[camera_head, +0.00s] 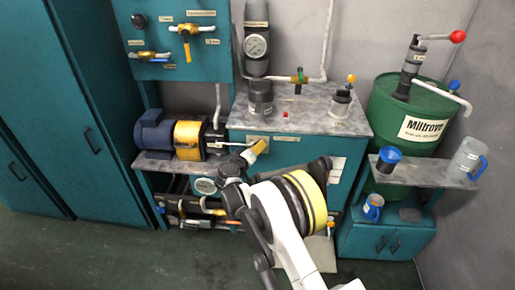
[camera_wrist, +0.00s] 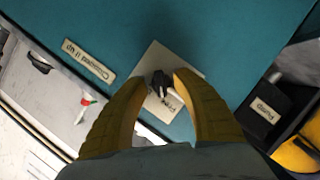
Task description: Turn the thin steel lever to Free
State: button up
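A pale plate (camera_wrist: 153,57) is fixed to the teal cabinet front, and its lettering is too blurred to read surely. A small dark knob (camera_wrist: 158,79) with a thin, light lever-like piece (camera_wrist: 163,93) sits on it. My gripper (camera_wrist: 162,78) is open, its two yellow fingers on either side of the knob. I cannot tell whether they touch it. In the head view my gripper (camera_head: 257,149) is at the cabinet front just below the top edge. The lever is too small or hidden there, and its exact setting cannot be told.
The grey cabinet top (camera_head: 308,118) carries a dark cylinder (camera_head: 261,98), a valve and a small red button (camera_head: 285,115). A blue and yellow motor-pump unit (camera_head: 172,137) stands close on the left. A green barrel (camera_head: 408,120) stands right. The floor at the lower left is clear.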

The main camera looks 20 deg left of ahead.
jog(key=v, duration=1.1)
jog(key=shift+s+r, duration=0.2)
jog(key=shift+s, duration=0.15)
jog(key=w+d+r+m+g+h, duration=0.1)
jog(key=w+d+r, duration=0.1)
jog(key=d+r, duration=0.45)
jog(key=w+d+r+m+g+h, duration=0.15)
jog(key=d+r, duration=0.25)
jog(key=d, duration=0.5)
jog(key=s+d+r+m+g, duration=0.1)
jog(key=s+d+r, duration=0.25)
jog(key=d, duration=0.35)
jog(key=s+d+r+m+g, duration=0.1)
jog(key=s+d+r+g, duration=0.1)
jog(key=d+r, duration=0.35)
jog(key=s+d+r+m+g+y, duration=0.1)
jog(key=s+d+m+g+y, duration=0.1)
jog(key=s+d, duration=1.2)
jog(key=s+d+f+m, duration=0.1)
jog(key=s+d, duration=0.2)
jog(key=s, duration=0.3)
jog(key=s+d+f+m+y, duration=0.1)
jog(key=s+d+f, duration=0.1)
jog(key=s, duration=0.5)
jog(key=shift+s+d, duration=0.2)
jog(key=shift+d, duration=0.3)
